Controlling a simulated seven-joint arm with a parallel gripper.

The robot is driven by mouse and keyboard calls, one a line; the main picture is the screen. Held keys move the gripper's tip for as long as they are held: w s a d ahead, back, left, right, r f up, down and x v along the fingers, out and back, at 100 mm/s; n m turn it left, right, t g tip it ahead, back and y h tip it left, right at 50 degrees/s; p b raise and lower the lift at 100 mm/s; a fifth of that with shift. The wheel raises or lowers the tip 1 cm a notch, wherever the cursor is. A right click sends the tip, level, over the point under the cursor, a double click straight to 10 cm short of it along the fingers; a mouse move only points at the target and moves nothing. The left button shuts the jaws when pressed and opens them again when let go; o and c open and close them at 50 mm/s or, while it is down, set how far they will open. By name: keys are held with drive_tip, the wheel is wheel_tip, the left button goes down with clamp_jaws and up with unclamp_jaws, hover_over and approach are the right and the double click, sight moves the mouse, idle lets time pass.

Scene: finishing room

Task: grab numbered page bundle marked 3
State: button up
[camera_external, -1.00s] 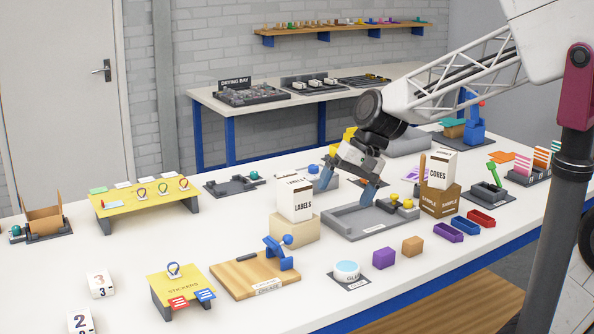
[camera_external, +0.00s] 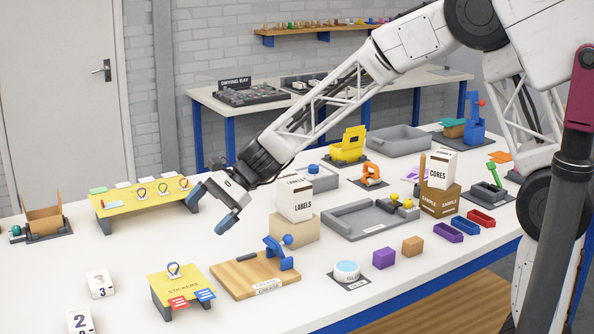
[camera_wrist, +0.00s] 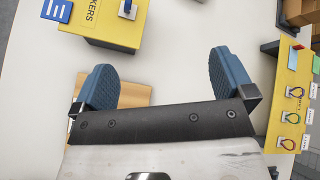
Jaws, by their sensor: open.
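The page bundle marked 3 (camera_external: 101,284) is a small white block on the white table at the front left, with a 3 on its top and front. Another white bundle, marked 2 (camera_external: 81,321), sits nearer the camera, cut by the lower edge. My gripper (camera_external: 211,209) is open and empty above the table, behind and to the right of the bundle marked 3, well apart from it. In the wrist view its two blue fingers (camera_wrist: 165,80) are spread wide with nothing between them. I cannot make out the bundle marked 3 in the wrist view.
A yellow stickers stand (camera_external: 174,284) lies right of the bundles, with a wooden board (camera_external: 238,283) beyond it. A long yellow rack (camera_external: 125,209) stands left of my gripper. The white labels box (camera_external: 295,205) is to its right.

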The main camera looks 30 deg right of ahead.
sight(104, 277)
drive_tip(key=w+a+f+m+y, duration=0.1)
drive_tip(key=w+a+f+m, duration=0.1)
drive_tip(key=a+f, duration=0.2)
drive_tip(key=w+a+f+m+y, duration=0.1)
drive_tip(key=w+a+f+m, duration=0.1)
drive_tip(key=a, duration=0.5)
drive_tip(key=w+a+f+m+t, duration=0.1)
drive_tip(key=w+a+f+m, duration=0.1)
drive_tip(key=w+a+f, duration=0.2)
drive_tip(key=shift+a+f+m+y, duration=0.2)
drive_tip(key=shift+a+f, duration=0.2)
drive_tip(key=shift+a, duration=0.3)
drive_tip(key=shift+a+f+m+y, duration=0.1)
drive_tip(key=shift+a+f+y, duration=0.1)
drive_tip(key=shift+a+f, duration=0.35)
drive_tip(key=shift+a+r, duration=0.15)
drive_tip(key=shift+x, duration=1.25)
drive_tip(key=shift+s, duration=0.1)
drive_tip(key=shift+x, duration=2.55)
drive_tip(key=shift+s, duration=0.1)
drive_tip(key=shift+c, duration=0.2)
drive_tip(key=c, duration=0.7)
